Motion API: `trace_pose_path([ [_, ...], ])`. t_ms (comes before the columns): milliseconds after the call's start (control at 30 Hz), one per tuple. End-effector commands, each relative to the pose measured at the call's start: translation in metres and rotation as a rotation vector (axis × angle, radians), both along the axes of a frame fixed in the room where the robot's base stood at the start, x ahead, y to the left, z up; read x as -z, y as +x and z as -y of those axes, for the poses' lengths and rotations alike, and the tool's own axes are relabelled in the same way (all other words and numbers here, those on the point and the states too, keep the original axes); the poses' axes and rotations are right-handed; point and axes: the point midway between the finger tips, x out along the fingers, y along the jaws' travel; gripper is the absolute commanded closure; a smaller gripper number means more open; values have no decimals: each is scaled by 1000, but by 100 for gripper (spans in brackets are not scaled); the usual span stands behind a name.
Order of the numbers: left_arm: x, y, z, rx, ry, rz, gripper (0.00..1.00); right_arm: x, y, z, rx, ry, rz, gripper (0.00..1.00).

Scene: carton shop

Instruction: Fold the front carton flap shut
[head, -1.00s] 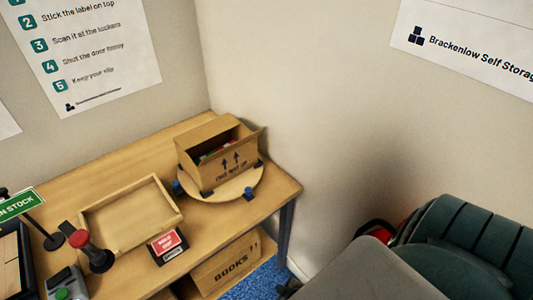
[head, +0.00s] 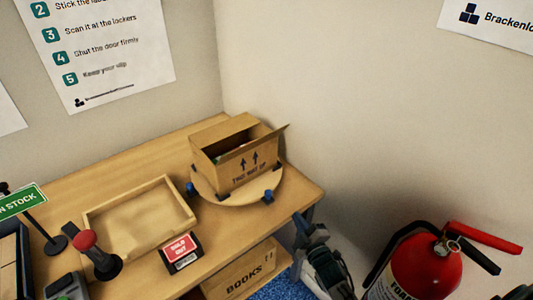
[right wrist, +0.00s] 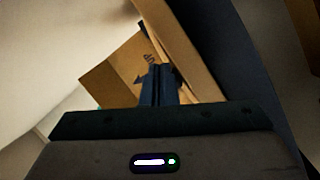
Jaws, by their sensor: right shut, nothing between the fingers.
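The open cardboard carton (head: 240,165) stands on a round wooden turntable (head: 230,200) at the right end of the table. Its printed side has two arrows and "THIS WAY UP". A flap (head: 271,139) along the printed side's top edge sticks outward to the right. A little of the contents shows inside. My right gripper (head: 306,226) is below and right of the carton, beside the table's right end, apart from the carton. In the right wrist view its fingers (right wrist: 158,85) are together and empty, with the carton (right wrist: 115,72) beyond them. My left gripper is not in view.
A "BOOKS" carton (head: 250,275) is underneath. A red fire extinguisher (head: 425,268) stands at the lower right. Blue pegs are at the turntable's rim.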

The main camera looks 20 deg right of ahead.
Motion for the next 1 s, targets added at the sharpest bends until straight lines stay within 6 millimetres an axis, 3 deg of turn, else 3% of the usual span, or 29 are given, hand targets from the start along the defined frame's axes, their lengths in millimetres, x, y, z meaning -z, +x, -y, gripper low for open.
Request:
trace_pose_path([
  [267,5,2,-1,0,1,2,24,-40,13,-11,-50,-124,198,100],
  [633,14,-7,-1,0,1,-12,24,-116,14,-38,-109,-379,623,100],
  [833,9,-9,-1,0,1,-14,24,-132,17,-44,-111,-415,686,100],
  [1000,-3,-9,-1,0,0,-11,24,-151,38,-52,-111,-414,685,100],
])
